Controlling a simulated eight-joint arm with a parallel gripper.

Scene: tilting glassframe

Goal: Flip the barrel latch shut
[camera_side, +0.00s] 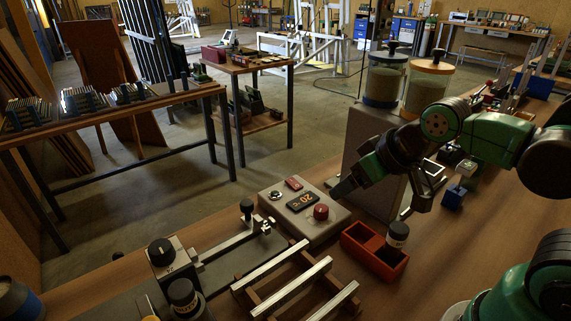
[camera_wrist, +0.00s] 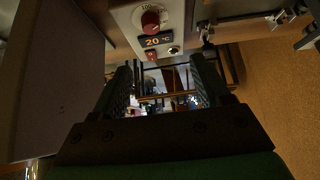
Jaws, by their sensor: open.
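A slim metal bar assembly with an upright black knob (camera_side: 247,206) lies at the front left of the bench in the side view. It looks like the barrel latch, but I cannot tell its bolt position. What seems to be the same assembly shows at the upper right of the wrist view (camera_wrist: 242,18). My gripper (camera_side: 340,190) is above the bench, right of the knob and near the control box. In the wrist view its two dark fingers (camera_wrist: 163,68) are spread with nothing gripped between them. It is apart from the black knob.
A grey control box (camera_side: 332,223) with a red knob and a "20" display stands below my gripper. A slatted frame (camera_side: 296,285) lies in front. A red tray (camera_side: 361,245) holds a dark jar (camera_side: 397,236). A block with a black dial (camera_side: 161,252) stands left.

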